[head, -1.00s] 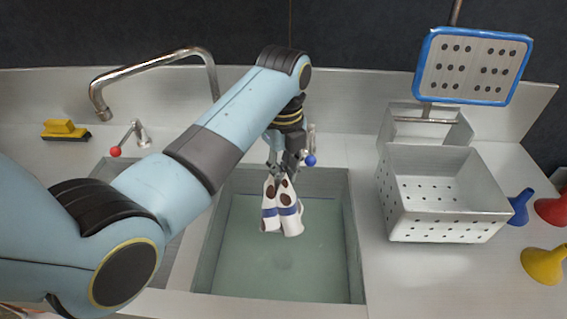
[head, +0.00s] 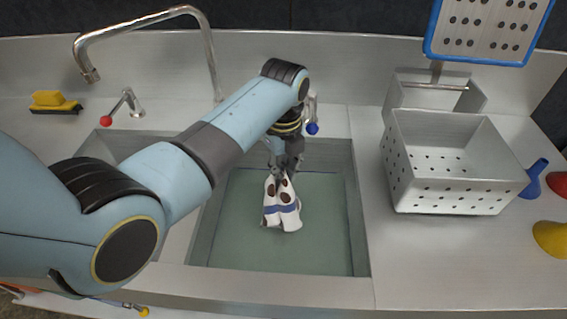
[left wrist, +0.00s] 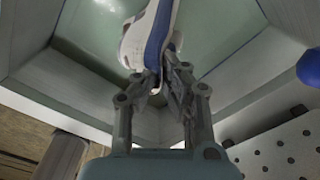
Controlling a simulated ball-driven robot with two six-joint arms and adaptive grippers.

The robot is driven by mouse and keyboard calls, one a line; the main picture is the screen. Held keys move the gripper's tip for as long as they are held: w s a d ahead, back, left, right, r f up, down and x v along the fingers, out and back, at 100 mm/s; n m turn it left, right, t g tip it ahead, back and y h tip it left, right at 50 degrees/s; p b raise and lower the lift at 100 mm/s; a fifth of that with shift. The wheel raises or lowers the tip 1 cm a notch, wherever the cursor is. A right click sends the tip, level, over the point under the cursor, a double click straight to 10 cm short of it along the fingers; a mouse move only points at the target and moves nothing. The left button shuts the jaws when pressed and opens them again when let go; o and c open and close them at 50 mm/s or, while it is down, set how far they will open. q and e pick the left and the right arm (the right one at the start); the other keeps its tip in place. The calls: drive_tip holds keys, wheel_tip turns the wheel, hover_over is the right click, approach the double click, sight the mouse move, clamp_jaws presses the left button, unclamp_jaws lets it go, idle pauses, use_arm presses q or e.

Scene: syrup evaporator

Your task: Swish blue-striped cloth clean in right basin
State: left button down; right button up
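The white cloth (head: 281,213) with a blue stripe and brown spots hangs bunched over the right basin (head: 195,236), which holds greenish water. My left gripper (head: 283,172) is shut on the upper end of the cloth. The left wrist view shows the cloth (left wrist: 150,35) pinched between the fingers (left wrist: 160,82). I cannot tell whether the cloth's lower end touches the water. My right gripper is not in view.
A perforated metal basket (head: 455,200) stands on the counter right of the basin, below a blue-rimmed perforated panel (head: 488,30). A faucet (head: 140,22), a red-knobbed lever (head: 106,120) and a yellow brush (head: 54,101) are at the left. Blue (head: 535,180) and yellow (head: 551,238) funnels lie far right.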

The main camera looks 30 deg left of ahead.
use_arm(q)
wheel_tip(320, 180, down, 13)
drive_tip(key=b, duration=0.7)
drive_tip(key=shift+r, duration=0.15)
drive_tip(key=shift+a, duration=0.1)
